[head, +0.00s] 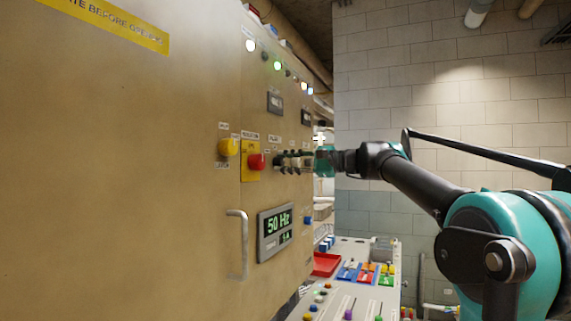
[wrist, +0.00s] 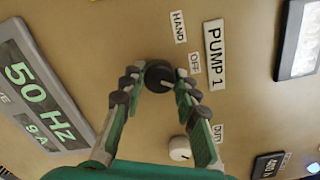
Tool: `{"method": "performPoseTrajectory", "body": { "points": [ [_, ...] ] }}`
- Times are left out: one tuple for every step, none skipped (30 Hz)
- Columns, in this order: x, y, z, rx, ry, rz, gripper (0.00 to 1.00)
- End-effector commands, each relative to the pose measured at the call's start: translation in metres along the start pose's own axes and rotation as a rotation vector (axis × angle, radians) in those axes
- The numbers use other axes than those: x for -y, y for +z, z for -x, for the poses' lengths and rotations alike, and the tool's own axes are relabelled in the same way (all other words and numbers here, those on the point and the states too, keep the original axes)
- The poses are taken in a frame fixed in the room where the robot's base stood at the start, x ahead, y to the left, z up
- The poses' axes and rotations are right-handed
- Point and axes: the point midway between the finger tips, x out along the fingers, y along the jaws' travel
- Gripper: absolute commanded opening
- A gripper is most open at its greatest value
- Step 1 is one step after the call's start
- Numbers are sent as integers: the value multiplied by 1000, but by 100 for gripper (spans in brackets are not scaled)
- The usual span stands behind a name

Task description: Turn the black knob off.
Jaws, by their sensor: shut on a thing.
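The black knob (wrist: 155,68) is on the tan panel, beside the "PUMP 1" label. "HAND" and "OFF" labels stand near it in the wrist view; any further position label is hidden by a finger. My gripper (wrist: 159,84) is closed around the knob, one fingertip on each side. In the head view my gripper (head: 292,162) reaches the panel from the right and hides the knob. The knob's pointer direction is not clear.
A cream knob (wrist: 180,148) sits by the right finger, near a "DUTY" label. A red button (head: 256,162), yellow button (head: 228,147), door handle (head: 238,245) and "50 Hz" display (head: 276,232) are left of my gripper. A control desk (head: 345,290) stands below.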

Motion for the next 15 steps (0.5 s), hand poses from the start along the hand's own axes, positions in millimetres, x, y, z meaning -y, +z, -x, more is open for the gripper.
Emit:
{"method": "performPoseTrajectory", "body": {
  "points": [
    [0,0,0,-1,2,35,1],
    [0,0,0,-1,3,60,1],
    [0,0,0,-2,4,93,1],
    [0,0,0,-3,5,120,1],
    [0,0,0,-3,6,146,1],
    [0,0,0,-4,7,181,1],
    [0,0,0,-5,8,206,1],
    [0,0,0,-5,9,231,1],
    [-1,0,0,-6,10,265,1],
    [-1,0,0,-7,11,290,1],
    [-1,0,0,-7,12,315,1],
    [-1,0,0,-8,13,346,1],
    [-1,0,0,-9,14,369,1],
    [-1,0,0,-9,15,390,1],
    [-1,0,0,-10,16,418,1]
  ]
}}
